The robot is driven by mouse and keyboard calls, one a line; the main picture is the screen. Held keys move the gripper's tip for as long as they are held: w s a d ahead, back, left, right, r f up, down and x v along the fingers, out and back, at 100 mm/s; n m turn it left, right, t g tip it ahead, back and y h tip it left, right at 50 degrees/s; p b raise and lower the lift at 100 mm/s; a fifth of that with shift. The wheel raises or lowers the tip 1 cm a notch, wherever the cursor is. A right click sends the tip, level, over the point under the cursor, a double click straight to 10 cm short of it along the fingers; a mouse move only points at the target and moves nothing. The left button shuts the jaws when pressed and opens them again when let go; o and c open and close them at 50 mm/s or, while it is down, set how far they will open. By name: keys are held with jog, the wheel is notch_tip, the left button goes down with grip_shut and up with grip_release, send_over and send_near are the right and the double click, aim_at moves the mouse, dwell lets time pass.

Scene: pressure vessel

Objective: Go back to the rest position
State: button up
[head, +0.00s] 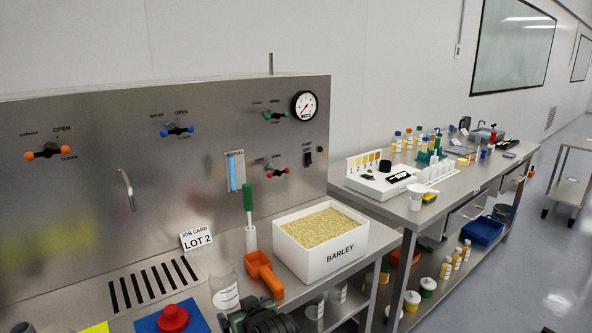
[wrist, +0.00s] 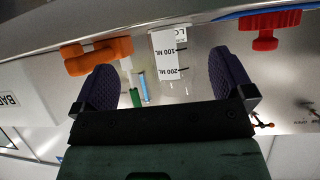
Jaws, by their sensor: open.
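My gripper (head: 262,318) shows at the bottom edge of the head view, in front of the bench, with its fingertips not clear there. In the wrist view my gripper (wrist: 166,72) is open, its two dark purple fingers wide apart with nothing held between them. A clear beaker (wrist: 170,55) with 100 and 200 ML marks stands ahead, in line with the gap and apart from both fingers. In the head view the beaker (head: 224,292) stands left of the orange scoop (head: 264,272). The wrist picture appears upside down.
A white barley bin (head: 340,262) stands right of the scoop. A red knob on a blue base (head: 173,320) is at the front left. A green-handled tool (head: 248,205) stands upright behind. The steel panel (head: 80,190) with valves and gauge closes off the back.

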jog(key=s+d+m+g+h+p, duration=0.2)
jog(key=d+g, duration=0.1)
jog(key=d, duration=0.6)
jog(key=s+d+f+m+g+h+p, duration=0.1)
jog(key=d+g, duration=0.3)
jog(key=d, duration=0.6)
jog(key=s+d+f+m+g+h+p, duration=0.1)
jog(key=s+d+m+g+h+p, duration=0.2)
jog(key=d, duration=0.7)
jog(key=shift+s, duration=0.5)
